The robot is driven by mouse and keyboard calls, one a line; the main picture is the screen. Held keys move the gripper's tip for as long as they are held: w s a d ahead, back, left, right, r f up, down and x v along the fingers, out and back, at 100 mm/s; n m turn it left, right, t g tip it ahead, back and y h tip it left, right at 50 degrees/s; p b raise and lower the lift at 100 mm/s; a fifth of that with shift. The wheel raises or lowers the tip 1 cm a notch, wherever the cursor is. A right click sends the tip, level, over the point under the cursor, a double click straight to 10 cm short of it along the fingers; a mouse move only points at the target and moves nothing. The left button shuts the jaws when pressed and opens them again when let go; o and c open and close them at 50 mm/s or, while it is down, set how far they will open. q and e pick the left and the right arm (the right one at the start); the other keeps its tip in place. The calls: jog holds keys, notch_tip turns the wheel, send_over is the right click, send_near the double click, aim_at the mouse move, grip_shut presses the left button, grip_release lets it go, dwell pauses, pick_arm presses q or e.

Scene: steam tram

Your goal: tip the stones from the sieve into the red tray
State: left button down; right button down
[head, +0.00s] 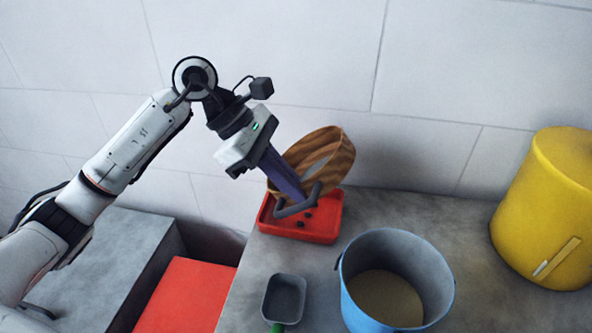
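The sieve (340,160) has a round wooden rim and is tipped steeply on its side above the red tray (322,236). A grey bar-like handle (298,208) shows at its lower front. My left gripper (287,188) reaches down to the sieve from the upper left and appears shut on it; its fingertips are partly hard to make out. A few small dark stones (301,224) lie in the red tray below the sieve. The inside of the sieve is mostly hidden. My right gripper is not in view.
A blue bucket (352,296) with tan contents stands in front of the tray. A small dark grey scoop (284,297) with a green handle lies left of it. A yellow container (552,200) stands at right. A tiled wall (300,50) is behind. A red surface (187,296) lies lower left.

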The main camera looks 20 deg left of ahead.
pick_arm(q)
jog(key=shift+r+y+p, duration=0.5)
jog(key=shift+y+p, duration=0.3)
jog(key=shift+p, duration=0.1)
jog(key=y+p, duration=0.2)
jog(key=y, duration=0.1)
jog(key=r+g+y+p, duration=0.1)
jog(key=y+p, duration=0.1)
jog(key=y, duration=0.1)
jog(key=shift+a+g, duration=0.15)
jog(key=shift+g, duration=0.15)
jog(key=shift+s, duration=0.15)
